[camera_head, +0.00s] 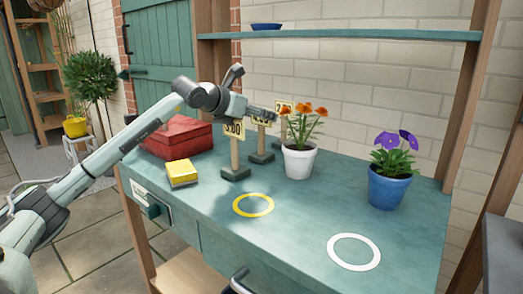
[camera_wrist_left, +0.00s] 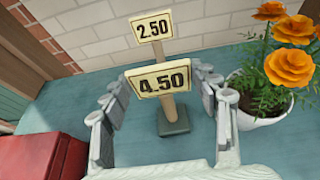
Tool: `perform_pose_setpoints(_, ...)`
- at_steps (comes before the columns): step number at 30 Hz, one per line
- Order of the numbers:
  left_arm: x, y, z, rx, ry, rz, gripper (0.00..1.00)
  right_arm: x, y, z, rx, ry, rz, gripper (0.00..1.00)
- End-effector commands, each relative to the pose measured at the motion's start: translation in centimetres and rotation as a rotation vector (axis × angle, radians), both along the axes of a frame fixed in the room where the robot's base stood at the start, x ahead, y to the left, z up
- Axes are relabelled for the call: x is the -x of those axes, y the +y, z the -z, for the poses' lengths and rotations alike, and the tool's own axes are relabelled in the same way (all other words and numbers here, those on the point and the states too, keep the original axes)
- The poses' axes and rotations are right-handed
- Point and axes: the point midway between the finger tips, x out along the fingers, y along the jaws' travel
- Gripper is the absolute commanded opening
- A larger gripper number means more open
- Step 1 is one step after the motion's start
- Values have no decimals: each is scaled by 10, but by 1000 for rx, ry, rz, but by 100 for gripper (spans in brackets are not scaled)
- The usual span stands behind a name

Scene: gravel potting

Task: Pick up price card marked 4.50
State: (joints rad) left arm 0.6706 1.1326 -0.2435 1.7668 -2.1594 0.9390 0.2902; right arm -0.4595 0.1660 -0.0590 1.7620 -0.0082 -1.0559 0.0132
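The price card marked 4.50 (camera_wrist_left: 163,78) stands upright on a wooden stake in a dark base. In the head view the 4.50 card (camera_head: 262,123) is mostly hidden behind my left gripper (camera_head: 268,112). In the left wrist view my left gripper (camera_wrist_left: 163,90) is open, with a finger on each side of the card and gaps between. The card marked 2.50 (camera_wrist_left: 152,28) stands behind it and also shows in the head view (camera_head: 284,107). The card marked 3.00 (camera_head: 233,129) stands nearer the front.
A white pot of orange flowers (camera_head: 298,161) stands just right of the cards. A red box (camera_head: 176,138) and a yellow block (camera_head: 182,173) lie left. A blue pot of purple flowers (camera_head: 388,188) stands right. The front of the green table (camera_head: 290,230) is clear, with yellow and white rings.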

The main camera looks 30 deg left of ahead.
Motion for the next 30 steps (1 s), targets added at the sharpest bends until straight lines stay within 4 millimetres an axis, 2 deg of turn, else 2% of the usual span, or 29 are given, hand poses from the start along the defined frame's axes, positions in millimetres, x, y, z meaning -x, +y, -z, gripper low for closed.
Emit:
perform_pose_setpoints(1, 0, 0, 0, 0, 0, 0, 44, 0, 0, 0, 0, 0, 0, 79)
perform_pose_setpoints(11, 0, 0, 0, 0, 0, 0, 3, 0, 0, 0, 0, 0, 0, 79)
perform_pose_setpoints(18, 0, 0, -2, 0, -3, 0, 3, 0, 0, 0, 0, 0, 0, 79)
perform_pose_setpoints(22, 0, 0, -10, 0, -4, 0, 3, 0, 0, 0, 0, 0, 0, 79)
perform_pose_setpoints(26, 0, 0, -29, 1, -8, 1, 3, 0, 0, -1, 0, 0, 0, 79)
perform_pose_setpoints(30, 0, 0, -57, 1, -9, 0, 3, 0, 0, 0, 1, -2, -1, 79)
